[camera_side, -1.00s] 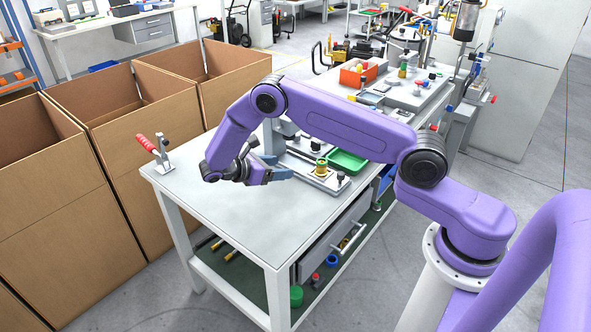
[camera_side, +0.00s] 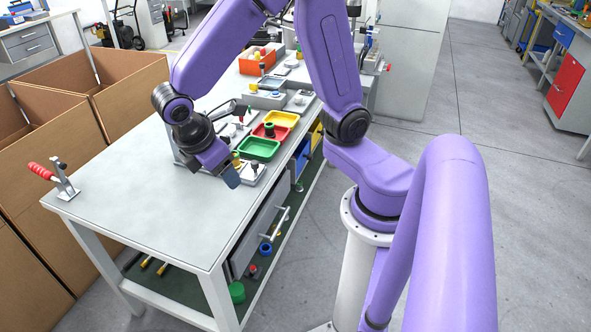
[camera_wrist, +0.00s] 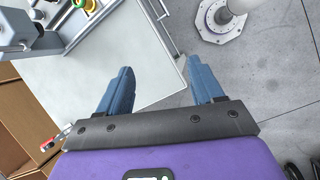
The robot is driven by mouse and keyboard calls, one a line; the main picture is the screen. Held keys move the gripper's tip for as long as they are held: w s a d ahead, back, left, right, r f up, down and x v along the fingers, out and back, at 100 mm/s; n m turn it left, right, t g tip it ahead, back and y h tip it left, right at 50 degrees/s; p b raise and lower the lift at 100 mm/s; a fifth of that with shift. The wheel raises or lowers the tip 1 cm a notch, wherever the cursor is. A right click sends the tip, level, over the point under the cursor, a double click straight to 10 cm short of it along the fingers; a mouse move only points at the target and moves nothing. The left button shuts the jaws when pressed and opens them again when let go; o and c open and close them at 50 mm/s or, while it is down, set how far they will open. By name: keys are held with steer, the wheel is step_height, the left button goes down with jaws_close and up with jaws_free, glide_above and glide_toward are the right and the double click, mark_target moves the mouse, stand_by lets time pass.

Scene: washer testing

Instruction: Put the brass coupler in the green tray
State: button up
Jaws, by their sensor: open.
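The brass coupler (camera_side: 236,156) shows as a small brassy piece beside the green tray, partly hidden behind my gripper in the side view. A yellow ringed piece (camera_wrist: 91,6) at the top edge of the wrist view looks like it. The green tray (camera_side: 259,149) sits on the bench to the right of my gripper, in front of a red tray. My gripper (camera_wrist: 160,70) is open, its two blue fingers apart with nothing between them. In the side view it points down near the bench's right edge, and one blue finger (camera_side: 231,178) is clear.
A red tray (camera_side: 271,131) and a yellow tray (camera_side: 283,118) stand behind the green one. A toggle clamp with a red handle (camera_side: 42,171) stands at the bench's left corner. The bench top (camera_side: 150,205) is clear toward the front. Cardboard boxes (camera_side: 40,160) line its left side.

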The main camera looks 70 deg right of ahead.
steer(key=s+y, duration=0.1)
steer(key=s, duration=0.4)
steer(key=s+d+r+y, duration=0.1)
steer(key=s+y, duration=0.1)
steer(key=s, duration=0.3)
steer(key=s+r+y, duration=0.1)
steer(key=s+y, duration=0.1)
steer(key=s, duration=0.3)
steer(key=shift+s+d+r+m, duration=0.15)
steer(key=shift+d+m, duration=0.25)
steer(key=w+d+f+n+h, duration=0.2)
steer(key=w+d+f+h, duration=0.1)
steer(key=w, duration=0.7)
steer(key=w+d+f+n+h, duration=0.1)
steer(key=w+d+f+h, duration=0.25)
steer(key=w, duration=0.65)
steer(key=w+d+f+n+h, duration=0.2)
steer(key=w+d+h, duration=0.15)
steer(key=w, duration=0.55)
steer(key=shift+y, duration=0.4)
steer(key=shift+w+x, duration=0.15)
steer(key=shift+x, duration=4.4)
steer(key=shift+w+x, duration=0.15)
steer(key=shift+x, duration=4.4)
steer(key=shift+d+r, duration=0.15)
steer(key=shift+c, duration=0.5)
